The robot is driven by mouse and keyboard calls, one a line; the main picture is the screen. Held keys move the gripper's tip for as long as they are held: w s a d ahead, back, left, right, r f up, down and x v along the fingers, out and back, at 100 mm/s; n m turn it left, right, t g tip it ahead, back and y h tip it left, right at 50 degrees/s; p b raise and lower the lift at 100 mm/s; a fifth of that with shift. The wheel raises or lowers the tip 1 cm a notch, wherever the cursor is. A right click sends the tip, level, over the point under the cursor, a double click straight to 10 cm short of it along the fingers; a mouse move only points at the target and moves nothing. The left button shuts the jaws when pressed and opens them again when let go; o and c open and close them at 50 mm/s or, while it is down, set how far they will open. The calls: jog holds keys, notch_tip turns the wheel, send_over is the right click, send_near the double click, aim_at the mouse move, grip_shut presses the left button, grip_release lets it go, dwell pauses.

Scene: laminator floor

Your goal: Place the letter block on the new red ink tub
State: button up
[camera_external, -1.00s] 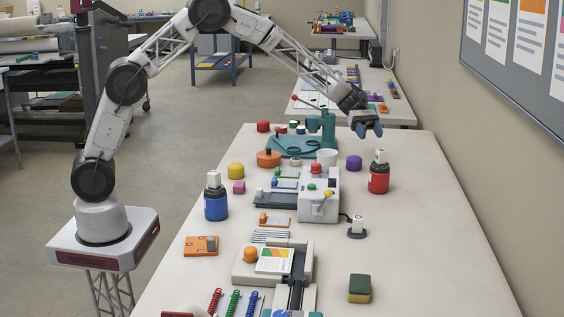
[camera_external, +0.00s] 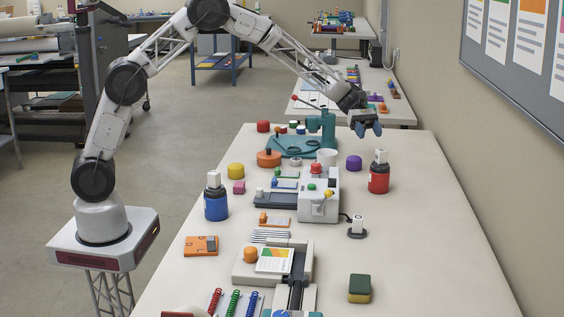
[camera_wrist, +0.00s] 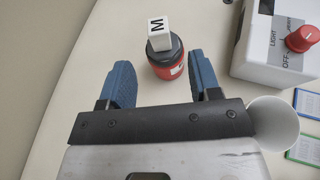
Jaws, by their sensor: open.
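A red tub with a dark cap (camera_external: 379,180) stands upright at the right of the bench. A white block (camera_external: 380,156) sits on its cap. In the wrist view the block (camera_wrist: 159,32) shows a black letter M, on top of the red tub (camera_wrist: 174,71). My gripper (camera_external: 366,128) is open and empty, above and behind the red tub in the outside view. In the wrist view my blue fingers (camera_wrist: 163,78) are spread apart, with the tub beyond the gap between them. Whether this is the new red tub cannot be told.
A blue tub (camera_external: 215,205) also has a white block on top. A grey machine with a red knob (camera_wrist: 303,38) and a white cup (camera_wrist: 272,122) are at the wrist view's right. The bench's right side is mostly clear.

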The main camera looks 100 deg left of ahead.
jog(key=s+d+r+m+g+y, duration=0.1)
jog(key=s+d+r+m+y, duration=0.1)
jog(key=s+d+r+m, duration=0.45)
jog(key=s+d+r+m+g+y, duration=0.1)
jog(key=s+d+r+g+y, duration=0.15)
jog(key=s+d, duration=0.75)
jog(key=s+d+r+m+y, duration=0.2)
jog(key=s+d+r+m, duration=0.3)
jog(key=s, duration=0.7)
jog(key=s+d+f+m+t+y, duration=0.1)
jog(key=s+m+y, duration=0.5)
jog(key=s, duration=2.7)
jog(key=shift+d+f+m, duration=0.7)
jog(key=shift+d+m, duration=0.45)
jog(key=shift+m, duration=0.9)
